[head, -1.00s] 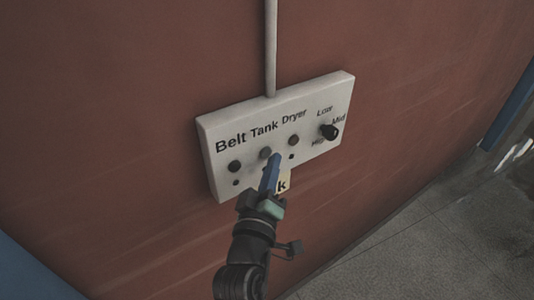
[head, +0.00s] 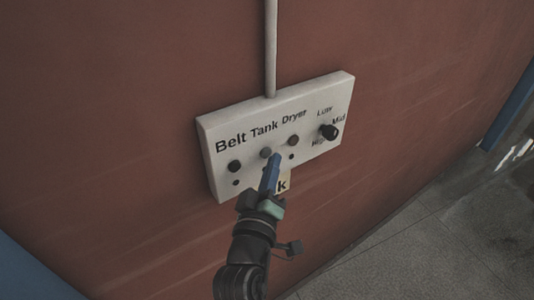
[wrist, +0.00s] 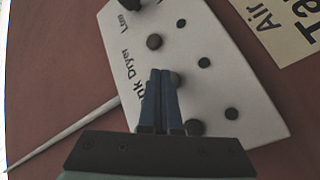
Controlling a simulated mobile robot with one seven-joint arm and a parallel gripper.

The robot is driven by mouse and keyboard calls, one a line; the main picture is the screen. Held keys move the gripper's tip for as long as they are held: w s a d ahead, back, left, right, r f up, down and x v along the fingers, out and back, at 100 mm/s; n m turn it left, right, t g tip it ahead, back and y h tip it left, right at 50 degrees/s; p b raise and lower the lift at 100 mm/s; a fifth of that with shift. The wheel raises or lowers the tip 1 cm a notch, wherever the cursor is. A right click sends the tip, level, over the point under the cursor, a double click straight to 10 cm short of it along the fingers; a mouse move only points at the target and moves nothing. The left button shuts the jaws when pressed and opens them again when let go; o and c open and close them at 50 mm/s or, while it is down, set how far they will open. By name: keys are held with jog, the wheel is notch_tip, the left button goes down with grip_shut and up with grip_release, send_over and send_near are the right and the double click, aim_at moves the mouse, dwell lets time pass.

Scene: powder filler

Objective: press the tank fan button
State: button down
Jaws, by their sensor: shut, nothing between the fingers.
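The white control panel (head: 215,170) is on the red wall, with the words Belt, Tank and Dryer above a row of round buttons. The grey tank button (head: 265,153) is under the word Tank. In the wrist view the tank button (wrist: 175,78) shows partly, beside my fingertips. My gripper (head: 274,156) is shut and empty, its blue fingers pointing at the panel. The fingertips are right at the tank button; I cannot tell whether they touch it. The small dot below the tank button is hidden by my fingers in the head view.
The belt button (head: 235,166) is left of the tank button and the dryer button (head: 293,140) is right. A black knob (head: 328,132) marked Low, Mid, High is at the panel's right. A cream label (wrist: 275,30) sits below the panel. A pipe (head: 270,50) rises above it.

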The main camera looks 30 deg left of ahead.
jog(key=shift+a, duration=0.1)
jog(key=shift+w+a+b, duration=0.2)
jog(key=shift+a+b, duration=0.15)
jog(key=shift+b, duration=0.25)
dwell(0.5)
jog(key=shift+s+d+p, duration=0.25)
jog(key=shift+d+p, duration=0.2)
jog(key=shift+p, duration=0.15)
